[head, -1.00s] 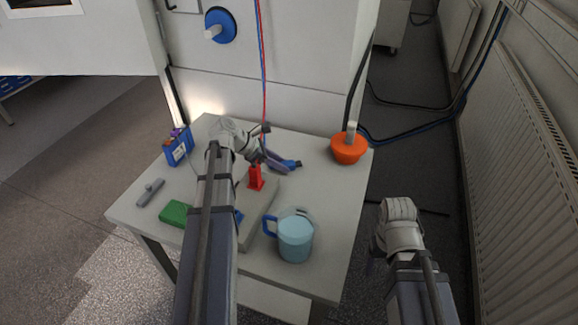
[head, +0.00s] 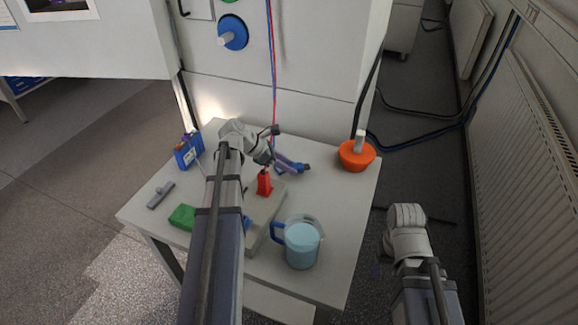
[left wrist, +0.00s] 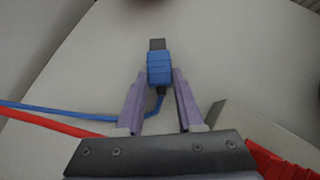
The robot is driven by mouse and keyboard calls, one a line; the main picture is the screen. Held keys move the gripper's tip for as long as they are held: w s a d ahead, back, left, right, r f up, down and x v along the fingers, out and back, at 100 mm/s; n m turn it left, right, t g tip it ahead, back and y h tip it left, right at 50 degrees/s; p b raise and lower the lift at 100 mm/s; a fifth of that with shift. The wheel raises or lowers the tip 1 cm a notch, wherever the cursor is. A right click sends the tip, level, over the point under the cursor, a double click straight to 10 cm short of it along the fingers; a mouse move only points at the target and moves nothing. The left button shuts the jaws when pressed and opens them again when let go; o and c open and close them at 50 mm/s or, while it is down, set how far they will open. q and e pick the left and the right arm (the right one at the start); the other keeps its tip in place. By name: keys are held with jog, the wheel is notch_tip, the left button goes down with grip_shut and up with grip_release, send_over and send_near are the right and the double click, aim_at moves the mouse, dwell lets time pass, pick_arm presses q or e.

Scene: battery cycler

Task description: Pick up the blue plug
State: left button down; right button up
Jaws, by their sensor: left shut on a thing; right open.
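The blue plug (left wrist: 159,68) sits between the two purple fingertips of my left gripper (left wrist: 160,80) in the left wrist view, with its dark tip pointing away. Its blue cable bends back under the fingers and runs off to the left. In the head view my left gripper (head: 289,164) is shut on the plug (head: 304,168), low over the white table (head: 330,200); I cannot tell whether the plug touches the tabletop. My right gripper (head: 382,253) is open and off the table's right side, its fingers mostly hidden.
A red piece (head: 264,184) stands on a grey block (head: 262,212) close to my left gripper. A jug (head: 302,247), an orange bowl (head: 356,156), a blue box (head: 188,152), a green block (head: 182,217) and a grey tool (head: 160,195) stand around. Blue and red cables (head: 271,80) hang behind.

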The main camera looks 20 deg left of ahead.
notch_tip(320, 180, up, 8)
jog(key=p, duration=0.7)
jog(key=shift+c, duration=0.2)
